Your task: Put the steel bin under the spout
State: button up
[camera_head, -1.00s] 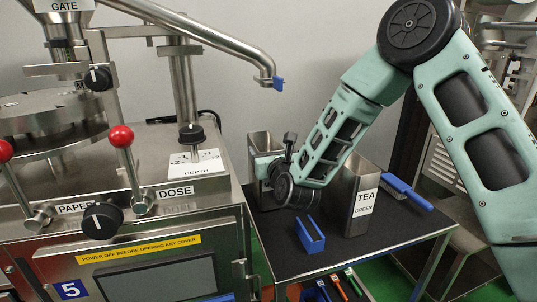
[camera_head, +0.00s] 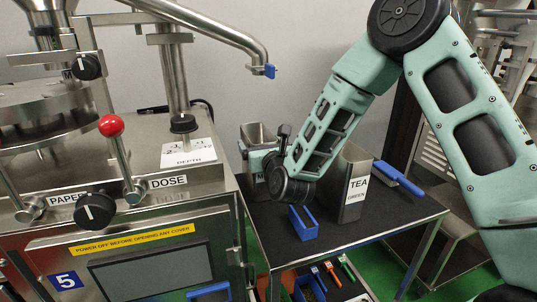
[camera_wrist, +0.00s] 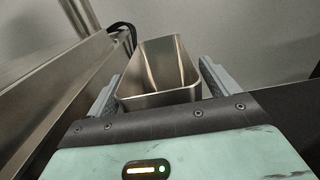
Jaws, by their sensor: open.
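The spout is a bent steel pipe with a blue tip (camera_head: 269,71), above and behind the side table. A steel bin (camera_head: 255,134) stands upright at the back left of the table, its label mostly hidden by my gripper (camera_head: 264,163). In the wrist view the same open-topped bin (camera_wrist: 150,98) looks empty and lies between my fingers (camera_wrist: 160,80). My fingers are open, one on each side of it; I cannot tell whether they touch it.
A blue open box (camera_head: 303,224) sits at the table's front, and a blue-handled tool (camera_head: 400,178) lies at the right. The packing machine (camera_head: 120,220) stands close on the left, with a red-knobbed lever (camera_head: 111,126). Coloured tools (camera_head: 330,272) are on the lower shelf.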

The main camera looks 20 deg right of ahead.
jog(key=s+b, duration=0.2)
jog(key=s, duration=0.9)
